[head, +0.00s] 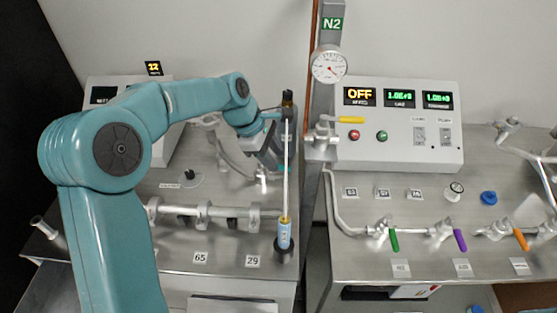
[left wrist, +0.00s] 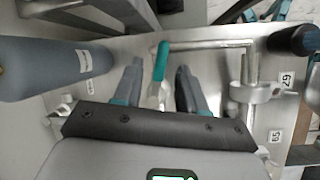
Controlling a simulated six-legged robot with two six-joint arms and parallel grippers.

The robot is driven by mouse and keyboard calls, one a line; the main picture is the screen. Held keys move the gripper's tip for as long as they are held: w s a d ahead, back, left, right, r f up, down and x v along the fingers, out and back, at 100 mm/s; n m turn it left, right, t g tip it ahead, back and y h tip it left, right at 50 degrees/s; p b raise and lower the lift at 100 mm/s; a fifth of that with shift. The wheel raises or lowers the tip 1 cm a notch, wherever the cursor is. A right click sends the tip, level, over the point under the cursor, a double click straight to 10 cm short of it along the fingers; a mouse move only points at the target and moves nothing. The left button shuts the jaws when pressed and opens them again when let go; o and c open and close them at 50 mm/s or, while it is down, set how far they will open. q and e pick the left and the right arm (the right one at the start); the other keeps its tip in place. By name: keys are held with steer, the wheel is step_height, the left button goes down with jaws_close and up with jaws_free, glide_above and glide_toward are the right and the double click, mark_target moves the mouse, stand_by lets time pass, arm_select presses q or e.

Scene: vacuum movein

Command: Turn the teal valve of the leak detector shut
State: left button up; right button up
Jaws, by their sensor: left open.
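The teal valve handle (left wrist: 162,60) shows in the left wrist view as a short bar on a pale metal valve, with a pipe running right from near its far end. My left gripper (left wrist: 158,74) is open, with one dark finger on each side of the handle and a visible gap on both sides. In the head view my left gripper (head: 271,160) reaches down over the left bench, near a small metal fitting (head: 262,181). The teal handle cannot be made out there, as my gripper covers that spot. My right gripper is not in view.
A slim upright tube (head: 286,185) with a blue lower end (head: 285,234) stands just right of my gripper. A horizontal metal pipe (head: 215,211) lies in front. A control box (head: 400,148) stands on the right bench.

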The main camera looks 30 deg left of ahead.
arm_select(q)
steer(key=shift+d+f, duration=0.65)
steer(key=shift+f, duration=0.25)
steer(key=shift+w+a+f, duration=0.1)
steer(key=shift+w+f, duration=0.2)
steer(key=shift+w, duration=0.05)
steer(key=shift+r, duration=0.1)
steer(key=shift+s+r, duration=0.1)
steer(key=shift+s, duration=0.1)
steer(key=c, duration=0.4)
jaws_close()
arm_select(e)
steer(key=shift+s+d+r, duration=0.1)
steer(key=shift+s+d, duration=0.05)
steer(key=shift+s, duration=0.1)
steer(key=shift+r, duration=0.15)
